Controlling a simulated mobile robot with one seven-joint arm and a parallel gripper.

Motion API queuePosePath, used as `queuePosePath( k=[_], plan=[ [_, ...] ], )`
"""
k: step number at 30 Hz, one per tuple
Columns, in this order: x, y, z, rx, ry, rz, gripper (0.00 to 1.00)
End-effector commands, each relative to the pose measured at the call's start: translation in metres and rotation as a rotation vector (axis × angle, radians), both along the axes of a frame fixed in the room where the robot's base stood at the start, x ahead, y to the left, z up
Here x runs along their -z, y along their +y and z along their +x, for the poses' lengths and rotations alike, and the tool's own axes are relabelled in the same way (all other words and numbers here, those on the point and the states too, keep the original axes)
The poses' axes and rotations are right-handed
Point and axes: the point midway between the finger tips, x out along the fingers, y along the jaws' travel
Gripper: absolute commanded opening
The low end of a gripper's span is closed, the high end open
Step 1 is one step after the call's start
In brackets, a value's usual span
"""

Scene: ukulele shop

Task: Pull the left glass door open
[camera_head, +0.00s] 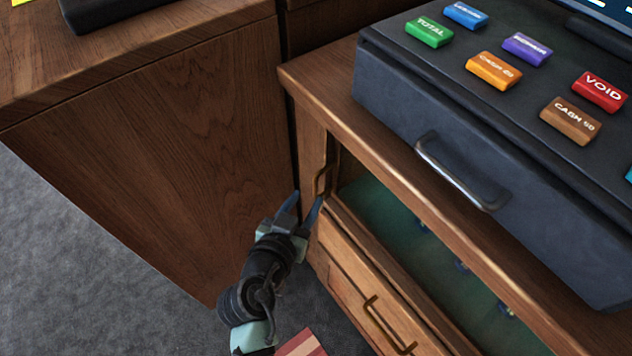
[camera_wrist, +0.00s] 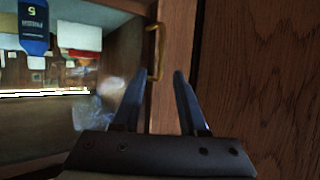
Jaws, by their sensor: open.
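The left glass door (camera_head: 385,215) is in the wooden cabinet under the cash register and looks closed. Its brass handle (camera_head: 321,180) is on the wooden frame at the left of the glass. In the wrist view the handle (camera_wrist: 155,52) stands upright on the frame strip, just beyond the fingertips and between their lines. My gripper (camera_head: 302,204) is open and empty, close below the handle. Its two fingers also show in the wrist view (camera_wrist: 158,76), spread apart. Whether a fingertip touches the handle or frame I cannot tell.
A wooden counter panel (camera_head: 160,160) stands close at the left. A dark cash register (camera_head: 450,130) with a grey drawer handle sits on the cabinet top. A wooden drawer (camera_head: 375,300) with a brass handle is below the glass. Grey carpet (camera_head: 90,270) is free at lower left.

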Motion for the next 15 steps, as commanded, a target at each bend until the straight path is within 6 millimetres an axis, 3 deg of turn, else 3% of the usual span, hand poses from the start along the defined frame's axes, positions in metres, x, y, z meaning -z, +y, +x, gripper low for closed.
queuePosePath(
  k=[6, 15],
  plan=[
    [0.017, -0.014, 0.039, 0.001, -0.001, -0.001, 0.42],
    [0.027, -0.022, 0.062, -0.001, -0.002, 0.001, 0.42]
  ],
)
